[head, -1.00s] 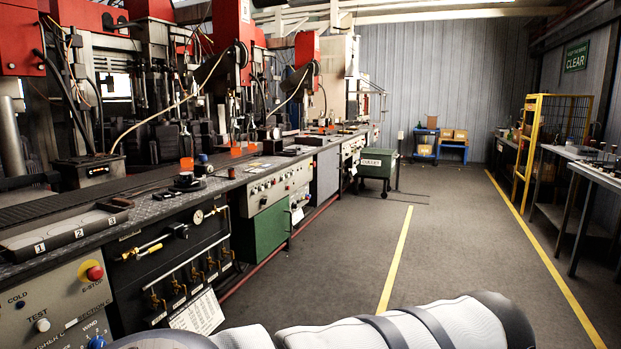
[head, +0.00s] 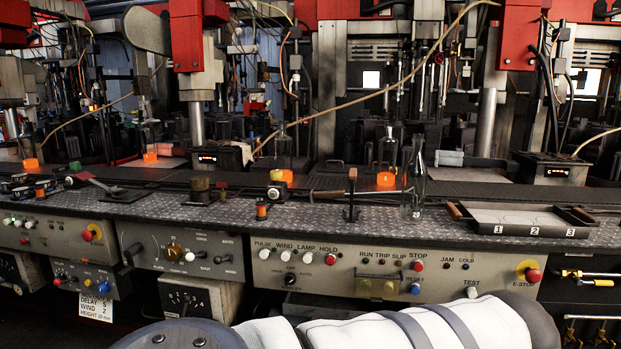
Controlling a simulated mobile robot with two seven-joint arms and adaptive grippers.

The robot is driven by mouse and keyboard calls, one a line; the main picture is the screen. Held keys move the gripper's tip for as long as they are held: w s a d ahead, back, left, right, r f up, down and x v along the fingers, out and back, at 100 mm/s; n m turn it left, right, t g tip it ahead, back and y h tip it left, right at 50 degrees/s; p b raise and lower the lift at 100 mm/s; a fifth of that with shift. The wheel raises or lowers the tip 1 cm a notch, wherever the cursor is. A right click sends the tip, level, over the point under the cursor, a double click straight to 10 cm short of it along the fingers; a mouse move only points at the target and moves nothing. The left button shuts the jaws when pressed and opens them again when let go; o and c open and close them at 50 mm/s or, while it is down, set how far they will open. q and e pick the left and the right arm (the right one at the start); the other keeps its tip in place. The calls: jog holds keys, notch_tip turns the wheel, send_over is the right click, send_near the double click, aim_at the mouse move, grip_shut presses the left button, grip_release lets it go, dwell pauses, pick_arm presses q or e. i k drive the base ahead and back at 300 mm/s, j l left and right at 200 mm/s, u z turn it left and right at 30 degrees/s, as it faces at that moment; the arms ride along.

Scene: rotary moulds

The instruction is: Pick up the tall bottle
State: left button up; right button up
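A tall clear glass bottle (head: 414,182) stands upright on the metal-plate bench top (head: 335,205), right of centre in the head view. It has a narrow neck and stands just left of a numbered tray. Neither of my grippers is in view. Only white and grey links of my own arm show along the bottom edge, well below and in front of the bottle.
A black stand with a wooden handle (head: 351,195) is left of the bottle. Bottles with glowing orange bases, such as this one (head: 387,152), stand behind on the dark conveyor. Control panels with an e-stop (head: 532,274) face me.

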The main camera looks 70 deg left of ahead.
aim_at(413, 196)
jog(key=u, duration=1.75)
jog(key=i+l+u, duration=0.1)
